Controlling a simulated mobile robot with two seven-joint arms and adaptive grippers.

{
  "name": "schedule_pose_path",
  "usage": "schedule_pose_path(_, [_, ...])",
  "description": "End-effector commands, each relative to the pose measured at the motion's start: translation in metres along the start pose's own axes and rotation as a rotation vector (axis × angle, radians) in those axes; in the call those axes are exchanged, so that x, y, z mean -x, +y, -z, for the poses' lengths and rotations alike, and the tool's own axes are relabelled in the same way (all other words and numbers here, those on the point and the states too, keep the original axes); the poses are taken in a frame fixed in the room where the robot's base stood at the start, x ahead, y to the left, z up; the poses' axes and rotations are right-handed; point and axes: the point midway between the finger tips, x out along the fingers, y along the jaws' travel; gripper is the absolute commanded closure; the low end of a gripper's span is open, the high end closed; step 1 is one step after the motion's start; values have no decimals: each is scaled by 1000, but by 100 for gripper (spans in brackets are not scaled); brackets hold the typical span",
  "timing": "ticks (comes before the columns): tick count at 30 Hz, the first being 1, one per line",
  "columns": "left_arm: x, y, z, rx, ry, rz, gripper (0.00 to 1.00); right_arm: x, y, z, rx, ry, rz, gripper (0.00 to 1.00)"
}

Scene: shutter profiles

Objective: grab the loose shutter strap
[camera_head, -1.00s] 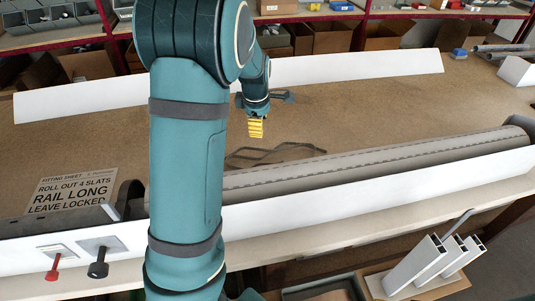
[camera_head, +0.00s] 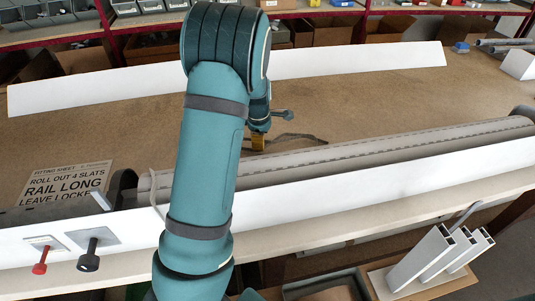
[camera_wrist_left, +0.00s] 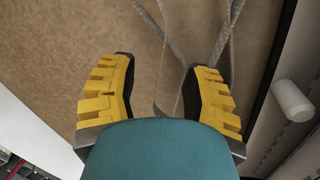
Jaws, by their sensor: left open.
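The loose grey strap (camera_head: 292,138) lies in a loop on the brown bench top, behind the grey slatted shutter roll (camera_head: 370,152). My left gripper (camera_head: 259,143) hangs low at the left end of the strap, partly hidden by my own arm. In the left wrist view its two yellow fingers (camera_wrist_left: 162,66) are open. Strands of the strap (camera_wrist_left: 226,30) cross the space in front of and between the fingers; I cannot tell whether any touches them. My right gripper is in neither view.
A long white rail (camera_head: 370,180) runs along the bench's front, with red (camera_head: 40,262) and black (camera_head: 89,258) knobs at left. A fitting sheet (camera_head: 66,183) says leave locked. A white peg (camera_wrist_left: 292,100) stands right of the fingers. Another white board (camera_head: 350,66) lies behind.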

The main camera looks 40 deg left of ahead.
Motion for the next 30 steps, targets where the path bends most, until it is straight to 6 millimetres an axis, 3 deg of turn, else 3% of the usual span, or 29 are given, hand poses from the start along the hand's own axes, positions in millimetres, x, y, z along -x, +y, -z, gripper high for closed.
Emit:
schedule_pose_path(3, [-20,-1,1,1,1,1,52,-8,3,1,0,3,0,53])
schedule_pose_path(11, [-22,-1,0,-1,0,1,52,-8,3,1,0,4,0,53])
schedule_pose_path(12, [-22,-1,0,-1,0,1,57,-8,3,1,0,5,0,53])
schedule_pose_path(16, [-22,-1,0,-1,0,1,100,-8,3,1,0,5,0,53])
schedule_pose_path(26, [-21,0,0,-1,0,0,100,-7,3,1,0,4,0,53])
schedule_pose_path(30, [-12,2,0,-1,-1,-2,100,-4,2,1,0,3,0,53])
